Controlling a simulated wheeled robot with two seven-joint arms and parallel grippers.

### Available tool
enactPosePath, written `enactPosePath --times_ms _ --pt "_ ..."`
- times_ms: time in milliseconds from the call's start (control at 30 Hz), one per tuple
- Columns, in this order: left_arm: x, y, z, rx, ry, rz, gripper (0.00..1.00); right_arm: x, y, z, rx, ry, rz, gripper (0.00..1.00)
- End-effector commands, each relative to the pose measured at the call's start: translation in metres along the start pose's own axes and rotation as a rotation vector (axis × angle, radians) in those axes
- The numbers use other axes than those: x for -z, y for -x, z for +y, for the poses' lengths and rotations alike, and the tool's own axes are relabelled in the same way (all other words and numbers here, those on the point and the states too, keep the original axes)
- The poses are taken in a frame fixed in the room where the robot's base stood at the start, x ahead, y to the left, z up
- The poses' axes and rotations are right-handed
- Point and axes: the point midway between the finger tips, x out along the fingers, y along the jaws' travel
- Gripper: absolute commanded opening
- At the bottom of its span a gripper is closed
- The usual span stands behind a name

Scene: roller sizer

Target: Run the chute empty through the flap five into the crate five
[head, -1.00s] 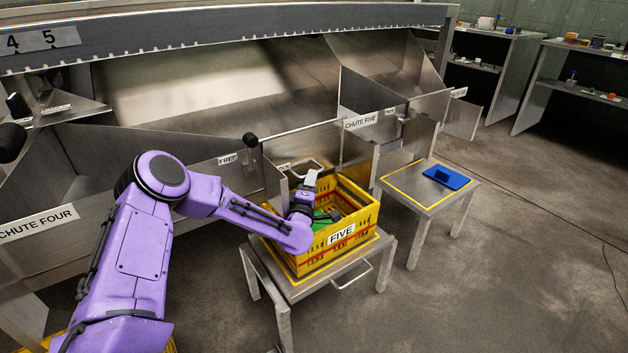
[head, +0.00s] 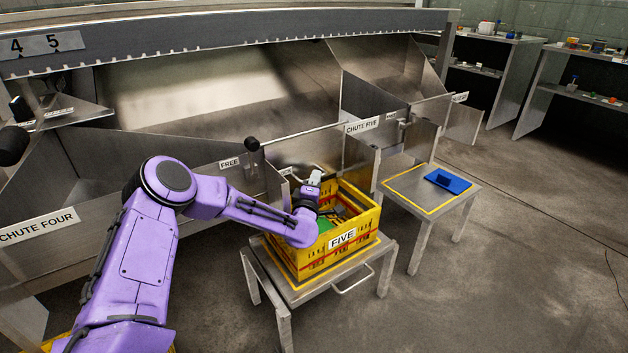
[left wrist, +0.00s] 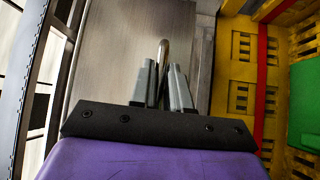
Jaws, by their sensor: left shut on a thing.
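Flap five (head: 300,152) is a metal panel under a thin rod at the front of chute five (head: 195,90), behind the crate. My left gripper (head: 316,178) is shut on the flap's handle, above the crate's back edge. In the left wrist view, the fingers (left wrist: 163,92) close around the metal handle bar (left wrist: 163,52). I cannot tell how far the flap stands open. The yellow crate five (head: 338,257) sits on a metal stand, with green and dark pieces inside. The chute's visible upper slope looks bare; its lower part is hidden. My right gripper is not in view.
The crate's stand (head: 318,288) has a pull handle in front. To the right, a low table (head: 404,187) with a yellow outline holds a blue object (head: 447,181). Shelves with small items stand at the back right. The floor at the right is clear.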

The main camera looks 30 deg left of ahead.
Motion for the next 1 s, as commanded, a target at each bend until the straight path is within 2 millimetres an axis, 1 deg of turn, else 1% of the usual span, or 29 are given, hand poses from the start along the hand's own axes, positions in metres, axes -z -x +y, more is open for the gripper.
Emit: enactPosePath --times_ms 33,167,267,700,900,1000 --pt "-0.002 0.002 0.005 0.015 0.012 -0.003 0.00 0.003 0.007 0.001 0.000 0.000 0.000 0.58" --pt "-0.008 0.008 0.013 0.063 0.060 -0.003 0.00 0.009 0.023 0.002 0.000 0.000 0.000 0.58" --pt "-0.014 0.013 0.022 0.117 0.111 -0.004 0.00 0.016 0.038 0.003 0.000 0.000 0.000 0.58" --pt "-0.038 0.038 0.068 0.406 0.403 0.000 0.00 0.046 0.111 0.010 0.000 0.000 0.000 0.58" --pt "-0.044 0.044 0.089 0.525 0.525 0.000 0.00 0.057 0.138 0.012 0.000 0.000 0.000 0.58" --pt "-0.046 0.046 0.098 0.575 0.578 0.002 0.00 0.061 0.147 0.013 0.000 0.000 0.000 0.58"
